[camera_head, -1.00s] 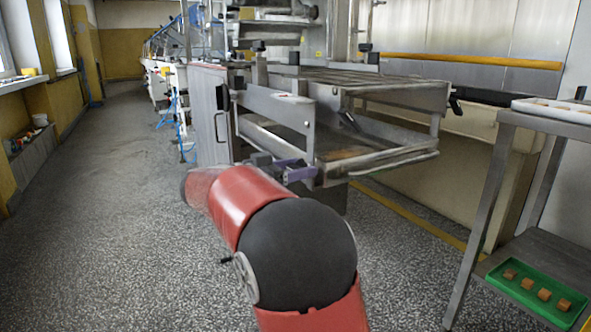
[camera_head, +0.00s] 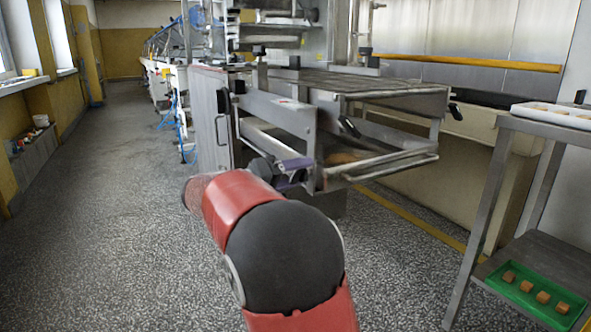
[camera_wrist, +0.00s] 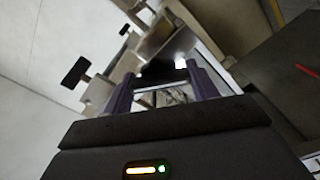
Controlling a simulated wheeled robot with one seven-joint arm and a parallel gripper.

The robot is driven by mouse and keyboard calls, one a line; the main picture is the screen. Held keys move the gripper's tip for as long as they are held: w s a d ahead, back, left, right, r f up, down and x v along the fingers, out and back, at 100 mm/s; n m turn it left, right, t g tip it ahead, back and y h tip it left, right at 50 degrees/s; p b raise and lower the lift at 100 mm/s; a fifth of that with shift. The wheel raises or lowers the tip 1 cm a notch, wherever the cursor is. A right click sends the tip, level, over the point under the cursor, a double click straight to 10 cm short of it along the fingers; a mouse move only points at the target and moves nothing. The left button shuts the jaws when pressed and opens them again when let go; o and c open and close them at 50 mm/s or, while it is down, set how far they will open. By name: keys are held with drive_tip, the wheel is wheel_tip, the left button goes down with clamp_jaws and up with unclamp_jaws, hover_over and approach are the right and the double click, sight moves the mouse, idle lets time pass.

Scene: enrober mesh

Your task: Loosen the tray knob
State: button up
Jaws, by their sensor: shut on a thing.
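My gripper (camera_head: 312,163) has purple fingers and is at the near left corner of the enrober's metal drip tray (camera_head: 392,167). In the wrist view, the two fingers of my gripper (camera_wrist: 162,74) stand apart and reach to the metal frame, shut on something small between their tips. A small dark piece, apparently the tray knob (camera_wrist: 181,63), shows at the tips. Most of it is hidden by the fingers, so its turn cannot be read. In the head view my red arm and the fingers hide the knob.
The enrober frame (camera_head: 275,112) stands just above and behind my gripper. A black handle (camera_wrist: 75,72) sticks out at left in the wrist view. A metal cart at right holds a green tray (camera_head: 500,291) with several brown pieces. The speckled floor at left is clear.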

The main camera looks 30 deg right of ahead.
drive_tip(key=n+p, duration=0.2)
drive_tip(key=n, duration=0.2)
drive_tip(key=shift+r+p, duration=0.1)
drive_tip(key=shift+p, duration=0.25)
drive_tip(key=shift+n+p, duration=0.85)
drive_tip(key=shift+n, duration=0.55)
drive_tip(key=shift+f, duration=0.25)
drive_tip(key=o, duration=1)
drive_tip(key=shift+a, duration=0.15)
drive_tip(key=a, duration=0.7)
drive_tip(key=shift+a, duration=0.3)
